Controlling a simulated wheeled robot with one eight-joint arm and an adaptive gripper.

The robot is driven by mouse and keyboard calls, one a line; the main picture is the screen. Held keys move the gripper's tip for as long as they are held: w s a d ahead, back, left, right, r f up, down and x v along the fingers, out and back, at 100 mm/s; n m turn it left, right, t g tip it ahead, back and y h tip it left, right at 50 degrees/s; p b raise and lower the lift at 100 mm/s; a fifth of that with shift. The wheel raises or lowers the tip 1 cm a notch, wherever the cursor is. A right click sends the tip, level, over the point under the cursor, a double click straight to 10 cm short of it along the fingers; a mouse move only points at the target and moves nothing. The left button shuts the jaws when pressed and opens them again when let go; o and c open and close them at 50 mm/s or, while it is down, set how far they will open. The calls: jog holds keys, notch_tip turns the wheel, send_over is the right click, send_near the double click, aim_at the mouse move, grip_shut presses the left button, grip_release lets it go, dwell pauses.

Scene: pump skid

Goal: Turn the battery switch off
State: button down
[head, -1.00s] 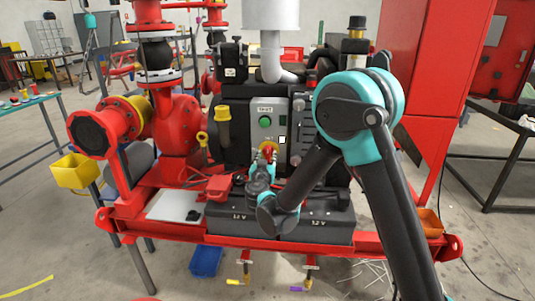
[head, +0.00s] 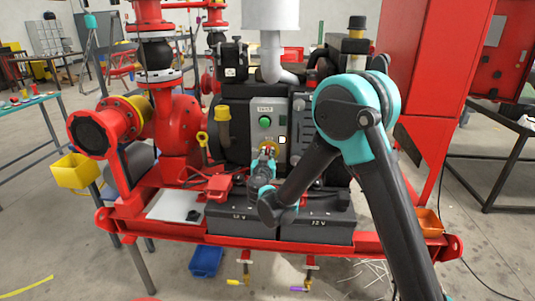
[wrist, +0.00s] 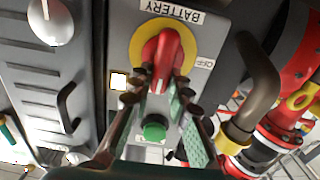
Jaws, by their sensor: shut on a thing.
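The battery switch is a red knob (wrist: 165,58) on a yellow round plate (wrist: 136,48), with a BATTERY label beside it, inverted in the wrist view. An OFF label (wrist: 203,64) sits at the plate's right edge in that view. The knob's handle runs nearly up and down there, slightly tilted, not pointing at OFF. My gripper (wrist: 161,82) is shut on the knob's handle, one finger on each side. In the head view my gripper (head: 266,157) is at the lower panel, largely hiding the knob; some yellow plate (head: 270,143) shows.
A green button (wrist: 154,131) is on the same grey panel, between my fingers in the wrist view. A bent dark pipe (wrist: 258,75) stands close to the right there. Black batteries (head: 318,229) lie below the panel in the head view.

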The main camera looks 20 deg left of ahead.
jog(key=shift+n, duration=0.3)
jog(key=n, duration=0.3)
jog(key=shift+s+a+f+n, duration=0.1)
jog(key=shift+a+n, duration=0.2)
jog(key=n, duration=0.4)
jog(key=f+n, duration=0.1)
jog(key=n, duration=0.4)
jog(key=a+n, duration=0.1)
jog(key=n, duration=0.3)
jog(key=shift+s+a+f+n, duration=0.1)
jog(key=shift+s+f+n, duration=0.05)
jog(key=shift+f+n, duration=0.2)
jog(key=c, duration=1.4)
grip_release()
jog(key=shift+s, duration=0.1)
